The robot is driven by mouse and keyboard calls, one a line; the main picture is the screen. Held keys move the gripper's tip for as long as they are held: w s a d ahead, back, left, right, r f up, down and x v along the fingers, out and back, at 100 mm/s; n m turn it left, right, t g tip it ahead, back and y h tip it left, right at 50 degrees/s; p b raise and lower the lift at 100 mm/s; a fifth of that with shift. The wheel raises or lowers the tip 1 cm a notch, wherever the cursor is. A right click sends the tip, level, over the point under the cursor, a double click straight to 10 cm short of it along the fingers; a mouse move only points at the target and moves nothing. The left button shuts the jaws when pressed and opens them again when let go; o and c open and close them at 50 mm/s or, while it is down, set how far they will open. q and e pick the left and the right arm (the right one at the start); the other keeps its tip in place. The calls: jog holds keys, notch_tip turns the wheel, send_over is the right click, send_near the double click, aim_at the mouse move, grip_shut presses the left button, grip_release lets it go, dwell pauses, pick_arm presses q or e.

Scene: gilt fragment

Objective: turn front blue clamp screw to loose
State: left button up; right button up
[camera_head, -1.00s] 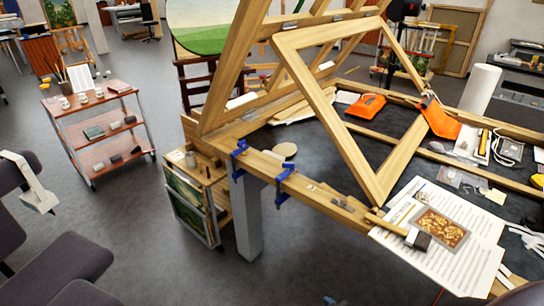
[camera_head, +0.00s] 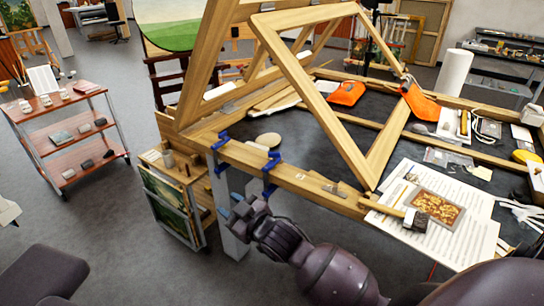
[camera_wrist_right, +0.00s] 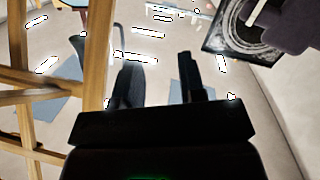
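Two blue clamps grip the wooden beam along the table's near edge in the head view. The farther-left one (camera_head: 220,141) is up the beam; the nearer one (camera_head: 271,162) has its lower part hanging below the beam. The clamp screws are too small to make out clearly. My right gripper (camera_head: 231,205) is below and left of the nearer clamp, apart from it, with its fingers pointing up-left. In the right wrist view its two dark fingers (camera_wrist_right: 160,82) stand apart with nothing between them. My left gripper is not in view.
A wooden frame (camera_head: 310,89) leans over the dark table. A brush (camera_head: 398,213) and sheets (camera_head: 455,238) lie at the table's near right. A small cabinet (camera_head: 187,175) stands left of the clamps, and a shelf trolley (camera_head: 68,137) farther left. The floor between them is clear.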

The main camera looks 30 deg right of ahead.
jog(key=w+a+r+n+g+y+b, duration=0.6)
jog(key=w+a+r+n, duration=0.25)
jog(key=n, duration=0.85)
jog(key=w+a+r+n+g+y+b, duration=0.6)
jog(key=w+r+n, duration=0.4)
jog(key=n, duration=0.8)
jog(key=n+g+h+b, duration=0.3)
jog(key=n+g+h, duration=0.35)
jog(key=h, duration=1.35)
send_near(274, 156)
jog(key=shift+m+g, duration=0.35)
jog(key=x, duration=0.2)
jog(key=b+x, duration=0.1)
jog(key=x, duration=0.1)
jog(key=w+x, duration=0.1)
jog(key=x, duration=0.2)
jog(key=shift+d+r, duration=0.1)
jog(key=shift+d, duration=0.2)
jog(key=shift+s+d+f+b, duration=0.25)
jog(key=shift+f+b, duration=0.1)
jog(key=shift+f, duration=0.2)
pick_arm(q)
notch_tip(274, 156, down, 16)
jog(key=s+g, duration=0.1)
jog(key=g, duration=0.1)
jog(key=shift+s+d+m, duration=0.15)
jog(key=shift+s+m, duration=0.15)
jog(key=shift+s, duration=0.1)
pick_arm(e)
jog(key=shift+y, duration=0.3)
